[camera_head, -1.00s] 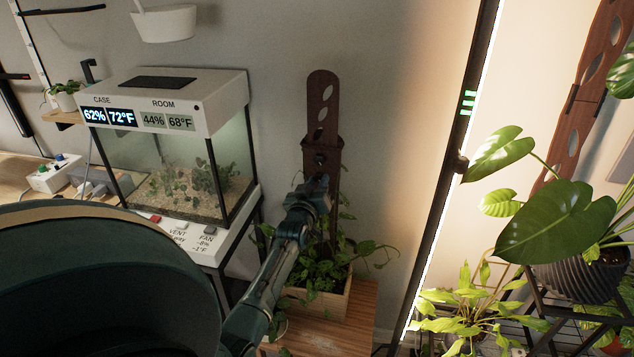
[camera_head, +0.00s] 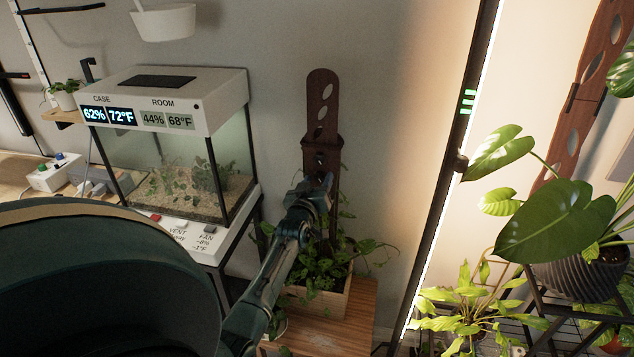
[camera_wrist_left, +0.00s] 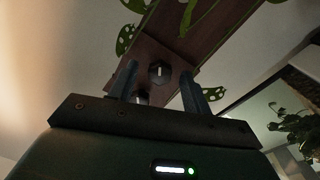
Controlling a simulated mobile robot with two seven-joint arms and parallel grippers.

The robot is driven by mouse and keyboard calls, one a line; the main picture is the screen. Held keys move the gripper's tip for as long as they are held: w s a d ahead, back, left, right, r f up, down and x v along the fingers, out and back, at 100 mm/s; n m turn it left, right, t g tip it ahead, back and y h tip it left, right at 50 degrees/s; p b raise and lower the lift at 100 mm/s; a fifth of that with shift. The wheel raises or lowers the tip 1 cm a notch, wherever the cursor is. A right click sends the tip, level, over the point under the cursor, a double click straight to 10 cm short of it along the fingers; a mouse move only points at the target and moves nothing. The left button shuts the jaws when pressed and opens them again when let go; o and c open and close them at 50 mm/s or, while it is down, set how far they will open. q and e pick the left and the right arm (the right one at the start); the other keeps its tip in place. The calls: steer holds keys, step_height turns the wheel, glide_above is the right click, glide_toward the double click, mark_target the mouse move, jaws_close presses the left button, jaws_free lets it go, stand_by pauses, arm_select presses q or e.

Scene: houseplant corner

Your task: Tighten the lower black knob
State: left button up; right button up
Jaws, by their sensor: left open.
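A dark brown slotted plant support (camera_head: 322,95) rises from a wooden planter (camera_head: 330,300) in the head view. My left gripper (camera_head: 326,180) is in front of its lower section, hiding part of it. In the left wrist view, two black knobs with pale marks show on the brown board (camera_wrist_left: 200,40). One black knob (camera_wrist_left: 160,71) is in line with the gap between the fingertips of my open left gripper (camera_wrist_left: 159,72). The other black knob (camera_wrist_left: 140,97) is nearer the gripper body and partly hidden. I cannot tell whether the fingers touch a knob. My right gripper is not in view.
A glass terrarium (camera_head: 185,165) with a white control ledge stands to the left. A lit lamp pole (camera_head: 455,165) stands to the right, beside a large-leaved plant (camera_head: 555,220). Vine leaves (camera_head: 375,248) hang around the support.

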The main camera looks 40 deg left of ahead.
arm_select(q)
steer(key=v, duration=1.3)
steer(key=shift+d, duration=0.1)
steer(key=s+d+f+m+g+h, duration=0.2)
steer(key=s+d+f+m+h, duration=0.1)
steer(key=d, duration=0.6)
steer(key=s+d+f+m+g+h, duration=0.2)
steer(key=s+d+f+m+h, duration=0.2)
steer(key=s+d+f, duration=0.3)
steer(key=s+d+f+m+g+h, duration=0.2)
steer(key=s+d+f+m+h, duration=0.2)
steer(key=d, duration=0.9)
steer(key=s+f+m, duration=0.1)
steer(key=s, duration=0.2)
steer(key=shift+s, duration=0.2)
